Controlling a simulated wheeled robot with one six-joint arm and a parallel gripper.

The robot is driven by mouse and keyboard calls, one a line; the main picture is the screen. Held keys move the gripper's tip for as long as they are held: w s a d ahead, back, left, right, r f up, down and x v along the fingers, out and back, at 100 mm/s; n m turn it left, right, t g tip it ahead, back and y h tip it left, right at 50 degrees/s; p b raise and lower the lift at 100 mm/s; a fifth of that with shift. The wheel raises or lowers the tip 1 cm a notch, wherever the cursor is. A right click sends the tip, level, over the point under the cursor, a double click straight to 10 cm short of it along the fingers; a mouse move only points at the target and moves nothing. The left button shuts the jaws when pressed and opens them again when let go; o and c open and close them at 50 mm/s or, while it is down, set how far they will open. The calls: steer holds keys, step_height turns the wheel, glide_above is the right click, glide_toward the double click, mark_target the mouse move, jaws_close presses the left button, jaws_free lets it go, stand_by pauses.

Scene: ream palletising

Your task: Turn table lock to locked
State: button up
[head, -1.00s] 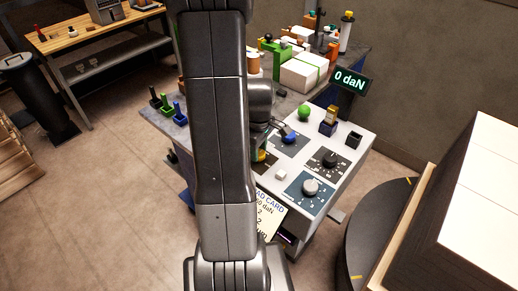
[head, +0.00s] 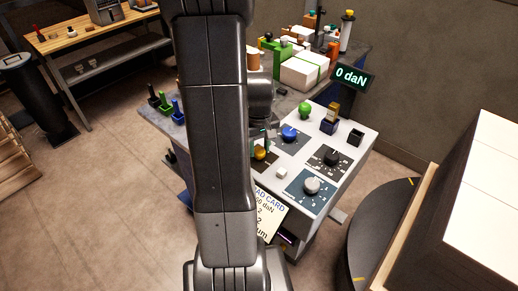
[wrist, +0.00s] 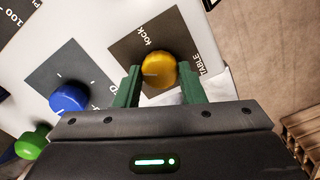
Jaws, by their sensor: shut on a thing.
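The table lock is a round yellow knob (wrist: 158,71) on a dark square plate (wrist: 128,46) lettered "lock" and "TABLE" in the wrist view. A pale mark on the knob points left in that view. My gripper (wrist: 160,82) has its green fingers on either side of the knob and is shut on it. In the head view the knob (head: 260,153) shows at the right edge of my arm, which hides most of the gripper.
A blue knob (head: 289,133) and a green knob (head: 305,109) stand close by on the white panel. Two more dials (head: 330,157) (head: 312,186) and a small white block (head: 282,173) are to the right. A card (head: 270,214) hangs at the panel's front.

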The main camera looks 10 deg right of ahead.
mark_target(260, 150)
steer(key=m+b, duration=0.1)
steer(key=m, duration=0.4)
steer(key=shift+m, duration=0.3)
steer(key=m+b, duration=0.1)
steer(key=m, duration=0.4)
steer(key=shift+m, duration=0.4)
steer(key=o, duration=1)
steer(key=shift+r, duration=0.1)
step_height(260, 150, up, 14)
steer(key=shift+b, duration=0.35)
steer(key=shift+f, duration=0.2)
